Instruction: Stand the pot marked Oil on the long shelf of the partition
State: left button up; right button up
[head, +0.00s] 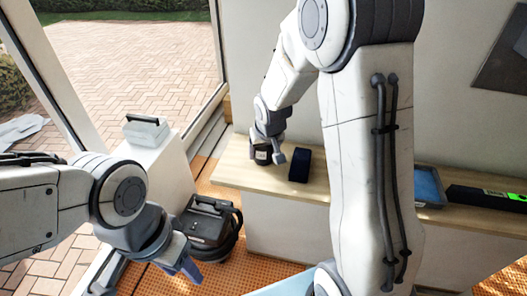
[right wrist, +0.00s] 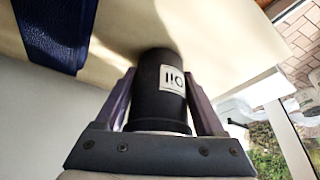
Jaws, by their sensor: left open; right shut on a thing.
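The black pot (head: 262,156) has a pale label reading Oil, upside down in the right wrist view (right wrist: 160,105). My right gripper (head: 268,150) is shut on the pot, one finger on each side. The pot is upright at the left part of the long wooden shelf (head: 232,170) of the partition. Its far end meets a shadow on the shelf; I cannot tell whether it touches or hangs just above. My left gripper (head: 186,260) is open and empty, low at the left, away from the shelf.
A dark blue block (head: 300,165) stands on the shelf just right of the pot. Further right are a blue tray (head: 429,186) and a black bar with a green display (head: 485,199). A black machine (head: 210,224) stands on the orange floor. A grey case (head: 146,130) sits on a white block.

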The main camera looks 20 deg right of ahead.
jog(key=o, duration=1.6)
jog(key=shift+f, duration=0.1)
jog(key=shift+s+r, duration=0.1)
jog(key=shift+r, duration=0.45)
jog(key=d+v, duration=0.1)
jog(key=v, duration=1)
jog(key=s+a+f+n+g, duration=0.1)
jog(key=s+a+n, duration=0.2)
jog(key=s+a, duration=0.2)
jog(key=s+a+f+n+g+y, duration=0.1)
jog(key=s+a, duration=0.4)
jog(key=s, duration=0.6)
jog(key=s+a+f+n+g, duration=0.1)
jog(key=s+a+n, duration=0.3)
jog(key=s, duration=0.5)
jog(key=shift+a+f+n+g+y, duration=0.15)
jog(key=shift+a+n+g+y, duration=0.2)
jog(key=shift+a+g, duration=0.6)
jog(key=shift+w+a, duration=0.1)
jog(key=shift+a, duration=0.05)
